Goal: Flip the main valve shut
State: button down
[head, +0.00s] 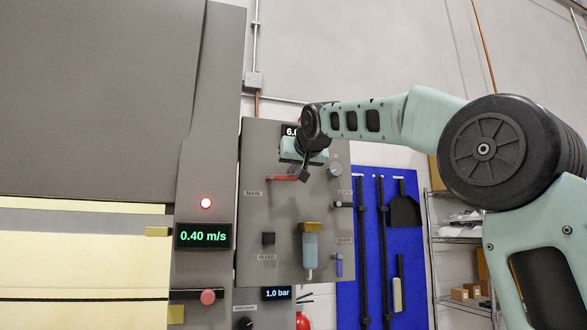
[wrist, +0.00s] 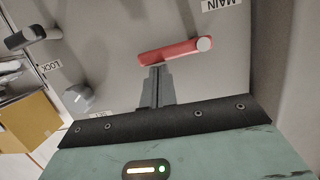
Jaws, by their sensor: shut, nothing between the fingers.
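The main valve's red lever (head: 285,178) sits on the grey panel (head: 258,150) above the MAIN label (head: 253,193), lying roughly level. In the wrist view the red lever (wrist: 172,51) runs slightly slanted, with a pale round end on the right near the MAIN label (wrist: 222,4). My gripper (head: 304,176) is at the lever's right end in the head view. In the wrist view my gripper (wrist: 156,70) is shut and empty, its fingertips right beside the lever near its left end. I cannot tell whether they touch it.
A round knob (head: 335,170) and a dark LOCK handle (head: 342,204) are right of the lever. Below are a black BLEED knob (head: 268,239) and a filter bowl (head: 310,247). My arm partly covers the upper display (head: 290,131). A blue tool board (head: 377,250) stands to the right.

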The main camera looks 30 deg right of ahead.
jog(key=s+a+r, duration=0.2)
jog(key=s+r, duration=0.4)
jog(key=s, duration=0.3)
jog(key=shift+s+a+r+b, duration=0.15)
jog(key=shift+a+r+b, duration=0.05)
jog(key=shift+a+b, duration=0.2)
